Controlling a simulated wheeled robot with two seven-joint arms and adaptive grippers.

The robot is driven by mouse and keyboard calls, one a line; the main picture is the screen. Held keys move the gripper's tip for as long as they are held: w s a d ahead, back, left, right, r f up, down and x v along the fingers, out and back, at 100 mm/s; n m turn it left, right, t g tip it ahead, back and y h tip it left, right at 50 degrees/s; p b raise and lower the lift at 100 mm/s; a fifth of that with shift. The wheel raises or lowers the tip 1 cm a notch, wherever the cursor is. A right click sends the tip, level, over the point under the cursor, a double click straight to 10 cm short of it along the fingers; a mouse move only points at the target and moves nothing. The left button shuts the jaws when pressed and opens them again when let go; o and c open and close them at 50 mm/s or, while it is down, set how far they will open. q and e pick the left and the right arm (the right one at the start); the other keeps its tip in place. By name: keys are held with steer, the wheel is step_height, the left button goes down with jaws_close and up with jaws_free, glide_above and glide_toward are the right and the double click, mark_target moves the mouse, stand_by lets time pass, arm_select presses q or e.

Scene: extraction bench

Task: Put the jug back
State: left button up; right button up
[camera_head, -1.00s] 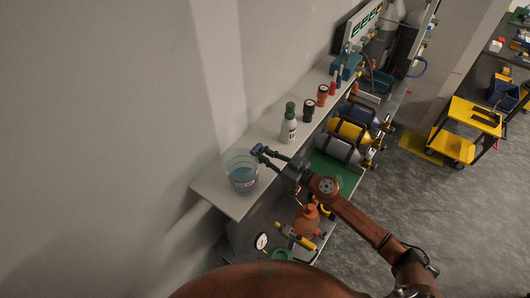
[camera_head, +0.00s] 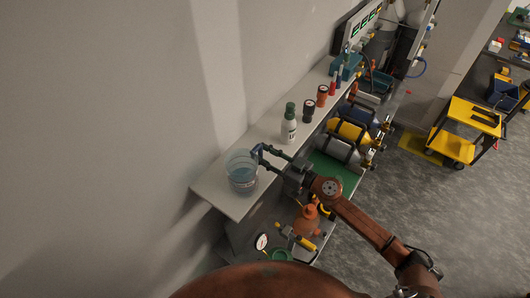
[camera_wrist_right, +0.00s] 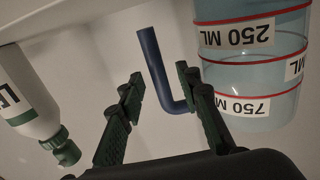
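The jug (camera_head: 242,178), a clear tub with bluish contents and a blue handle, stands upright near the front left end of the white shelf (camera_head: 215,190). In the right wrist view the jug (camera_wrist_right: 262,75) shows red lines and volume labels, which read upside down. My right gripper (camera_head: 267,157) is beside the jug on the handle side. Its fingers are spread, with the blue handle (camera_wrist_right: 154,60) between them in the right wrist view. The handle's lower bend is close to the right-hand finger; I cannot tell whether they touch. My left gripper is out of view.
A white bottle with a green cap (camera_head: 289,125) stands on the shelf right of the jug, and shows in the right wrist view (camera_wrist_right: 28,95). Several small containers stand beyond it. Gas cylinders (camera_head: 350,132) lie below the shelf. A yellow cart (camera_head: 470,120) stands far right.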

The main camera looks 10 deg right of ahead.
steer(key=b+v, duration=0.2)
steer(key=v, duration=0.9)
